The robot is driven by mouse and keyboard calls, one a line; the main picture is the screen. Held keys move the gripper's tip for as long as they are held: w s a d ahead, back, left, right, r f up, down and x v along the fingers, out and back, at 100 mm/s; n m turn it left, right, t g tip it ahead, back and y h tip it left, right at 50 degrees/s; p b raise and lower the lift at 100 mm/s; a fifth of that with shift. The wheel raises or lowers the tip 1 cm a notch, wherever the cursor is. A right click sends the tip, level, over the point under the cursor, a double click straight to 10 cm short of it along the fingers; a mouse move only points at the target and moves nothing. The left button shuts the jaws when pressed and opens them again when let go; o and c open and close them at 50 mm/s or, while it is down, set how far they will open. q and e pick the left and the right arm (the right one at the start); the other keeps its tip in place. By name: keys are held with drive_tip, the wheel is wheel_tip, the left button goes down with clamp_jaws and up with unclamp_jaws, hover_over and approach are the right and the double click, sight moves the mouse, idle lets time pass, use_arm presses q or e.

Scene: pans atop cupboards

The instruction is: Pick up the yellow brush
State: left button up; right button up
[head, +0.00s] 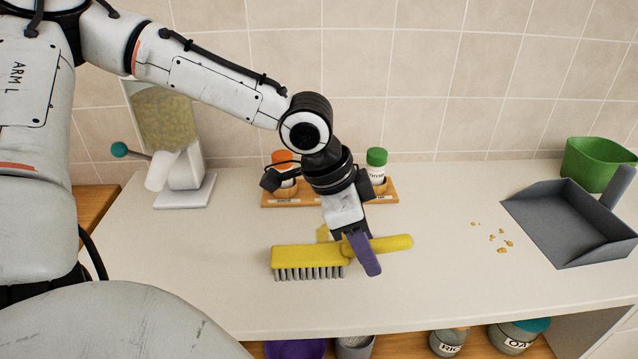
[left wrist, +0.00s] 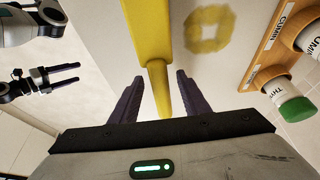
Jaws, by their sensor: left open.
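The yellow brush (head: 310,256) lies on the counter with its grey bristles down and its handle pointing right. My left gripper (head: 362,256) is over the handle, its purple fingers pointing down. In the left wrist view the left gripper (left wrist: 158,92) is open, with the brush handle (left wrist: 157,85) between its two fingers and a gap visible on both sides. My right gripper (left wrist: 78,74) shows at the left of that view, away from the brush, its fingers apart and empty. It is not in the head view.
A yellow ring-shaped mark (left wrist: 210,30) is on the counter beside the brush. A wooden spice rack (head: 390,196) with jars stands behind. A grey dustpan (head: 572,222), yellow crumbs (head: 501,238) and a green bowl (head: 596,162) are right. A dispenser (head: 180,170) stands left. The front counter is clear.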

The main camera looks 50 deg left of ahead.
use_arm(q)
clamp_jaws()
drive_tip(key=shift+w, duration=0.1)
wheel_tip(320, 180, up, 10)
drive_tip(key=shift+p, duration=1)
